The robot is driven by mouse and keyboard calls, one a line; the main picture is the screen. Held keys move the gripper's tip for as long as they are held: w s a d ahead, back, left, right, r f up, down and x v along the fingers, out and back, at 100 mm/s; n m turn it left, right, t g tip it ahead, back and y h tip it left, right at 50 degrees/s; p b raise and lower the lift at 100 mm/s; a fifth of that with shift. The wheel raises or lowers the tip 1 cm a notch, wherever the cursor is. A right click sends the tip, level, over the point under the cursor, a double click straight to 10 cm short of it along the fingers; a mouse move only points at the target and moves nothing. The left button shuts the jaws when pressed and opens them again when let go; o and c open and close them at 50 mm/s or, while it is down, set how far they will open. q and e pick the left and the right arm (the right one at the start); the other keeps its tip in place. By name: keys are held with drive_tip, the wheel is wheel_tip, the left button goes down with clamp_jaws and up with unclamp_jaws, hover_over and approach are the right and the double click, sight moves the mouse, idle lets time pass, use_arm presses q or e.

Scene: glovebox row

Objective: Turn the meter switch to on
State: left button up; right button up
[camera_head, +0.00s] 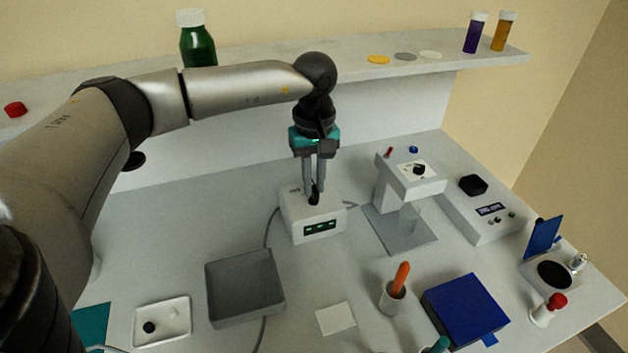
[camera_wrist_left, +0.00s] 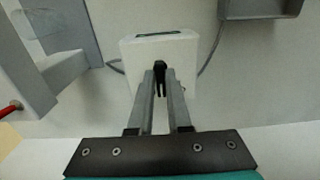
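The meter (camera_head: 318,228) is a small white box with a green display on its front, standing on the bench near the middle of the head view. A black switch knob (camera_head: 314,196) sits on its top. My left gripper (camera_head: 314,190) points down at the meter, with its fingers around the knob. In the left wrist view, the two fingers (camera_wrist_left: 160,90) close in on the black knob (camera_wrist_left: 160,72) at the edge of the white meter (camera_wrist_left: 160,48). The switch's labels are too small to read. My right gripper does not show.
A grey box (camera_head: 245,285) stands in front-left of the meter, and a white stand with a grey base (camera_head: 400,225) is to its right. A shelf (camera_head: 340,82) with bottles runs behind. A cable (camera_head: 270,235) lies beside the meter.

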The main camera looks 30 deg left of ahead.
sight(314, 188)
use_arm(q)
drive_tip(key=o, duration=0.4)
wheel_tip(314, 188, up, 15)
drive_tip(key=shift+r+p, duration=0.15)
drive_tip(key=shift+p, duration=0.7)
